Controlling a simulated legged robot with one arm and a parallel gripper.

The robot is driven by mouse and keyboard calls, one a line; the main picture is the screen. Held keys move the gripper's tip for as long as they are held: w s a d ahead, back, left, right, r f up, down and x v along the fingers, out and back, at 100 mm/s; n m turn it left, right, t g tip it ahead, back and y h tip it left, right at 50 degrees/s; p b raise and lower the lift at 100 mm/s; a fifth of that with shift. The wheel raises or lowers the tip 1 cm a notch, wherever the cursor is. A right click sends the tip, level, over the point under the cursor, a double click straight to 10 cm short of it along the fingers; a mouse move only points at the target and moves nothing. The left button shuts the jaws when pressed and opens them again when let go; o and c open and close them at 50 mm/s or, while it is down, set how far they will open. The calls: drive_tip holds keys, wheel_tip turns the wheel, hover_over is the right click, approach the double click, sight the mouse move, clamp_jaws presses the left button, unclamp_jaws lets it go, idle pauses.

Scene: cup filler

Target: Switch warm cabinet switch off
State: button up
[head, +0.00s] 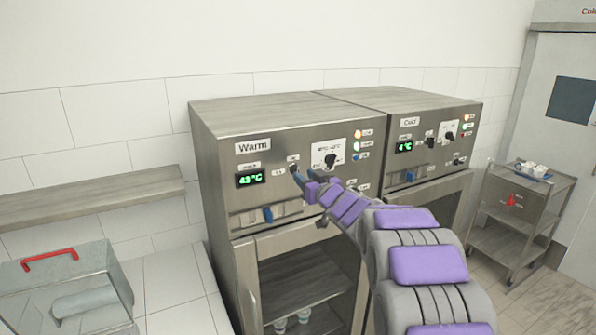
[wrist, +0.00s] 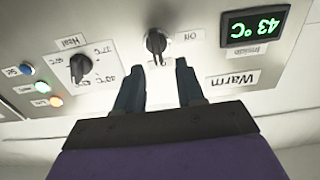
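The warm cabinet (head: 222,125) is a steel box labelled "Warm", with a green 43 °C display (head: 250,179). Its switch (wrist: 155,43) is a small dark knob beside an "Off" label in the wrist view, which shows the panel upside down. The switch also shows in the head view (head: 294,168), at the fingertips. My gripper (head: 309,177) is at the panel. In the wrist view my gripper (wrist: 158,64) is open, with a finger on either side just short of the knob. Nothing is held. I cannot tell whether a finger touches the knob.
A larger dial (wrist: 79,68) and several indicator lights (wrist: 42,86) sit beside the switch. The Cold cabinet (head: 440,112) stands to the right. A trolley (head: 516,210) is further right, and a lidded metal container (head: 95,265) is at lower left. A blue handle (head: 268,214) is below the display.

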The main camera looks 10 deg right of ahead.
sight(298, 170)
drive_tip(key=x, duration=0.3)
drive_tip(key=shift+w+a, duration=0.1)
drive_tip(key=shift+w, duration=1)
drive_tip(key=shift+a, duration=0.1)
drive_tip(key=shift+c, duration=0.8)
clamp_jaws()
